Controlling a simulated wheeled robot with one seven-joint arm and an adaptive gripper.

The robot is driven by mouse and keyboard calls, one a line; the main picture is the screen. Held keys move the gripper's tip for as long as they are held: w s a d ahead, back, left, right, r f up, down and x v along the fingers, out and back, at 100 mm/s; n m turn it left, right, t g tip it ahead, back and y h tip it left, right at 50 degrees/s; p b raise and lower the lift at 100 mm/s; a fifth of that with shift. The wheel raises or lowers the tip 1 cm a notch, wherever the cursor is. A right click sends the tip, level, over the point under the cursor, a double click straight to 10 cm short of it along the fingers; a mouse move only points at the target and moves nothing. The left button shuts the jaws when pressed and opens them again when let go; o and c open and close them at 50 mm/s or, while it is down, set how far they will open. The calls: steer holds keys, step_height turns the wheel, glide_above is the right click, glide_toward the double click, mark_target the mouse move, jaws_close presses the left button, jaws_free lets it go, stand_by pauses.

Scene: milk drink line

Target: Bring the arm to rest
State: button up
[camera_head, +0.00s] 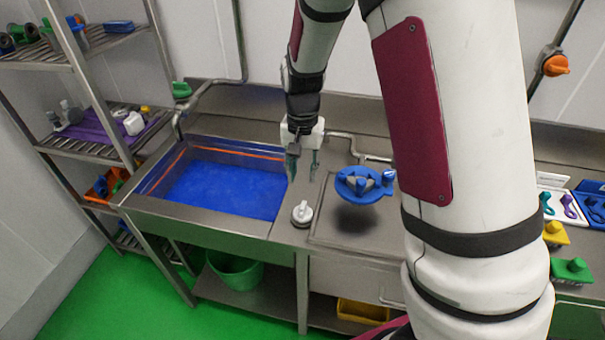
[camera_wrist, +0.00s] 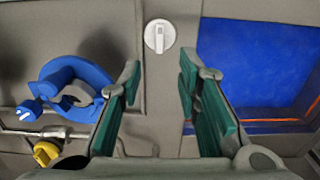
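My gripper (camera_head: 303,166) hangs from my arm over the steel counter, between the blue-filled basin and the blue part. In the wrist view my gripper (camera_wrist: 160,95) has its two green-padded fingers apart, with nothing between them. My arm stretches from the right front of the head view up and over to the counter. A white round knob or cap (camera_head: 302,212) lies on the counter in front of my gripper; it also shows in the wrist view (camera_wrist: 160,36), beyond the fingertips.
The sink basin (camera_head: 215,190) with blue contents is left of my gripper. A blue ring-shaped part (camera_head: 362,184) is to the right, over the recessed counter. Shelves (camera_head: 95,150) with several items stand at the left. Brushes and a yellow block (camera_head: 555,234) are far right. A green bucket (camera_head: 235,270) sits below.

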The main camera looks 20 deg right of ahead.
steer(key=shift+r, duration=0.1)
steer(key=s+r+n+t, duration=0.1)
steer(key=s+r+n, duration=0.1)
steer(key=s+r, duration=0.45)
steer(key=s+r+n+t, duration=0.1)
steer(key=s+r+t, duration=0.15)
steer(key=r, duration=0.65)
steer(key=s+r+n+t, duration=0.2)
steer(key=s+r, duration=0.5)
steer(key=s, duration=0.7)
steer(key=shift+s+a+n, duration=0.15)
steer(key=shift+a+n, duration=0.05)
steer(key=shift+n, duration=0.6)
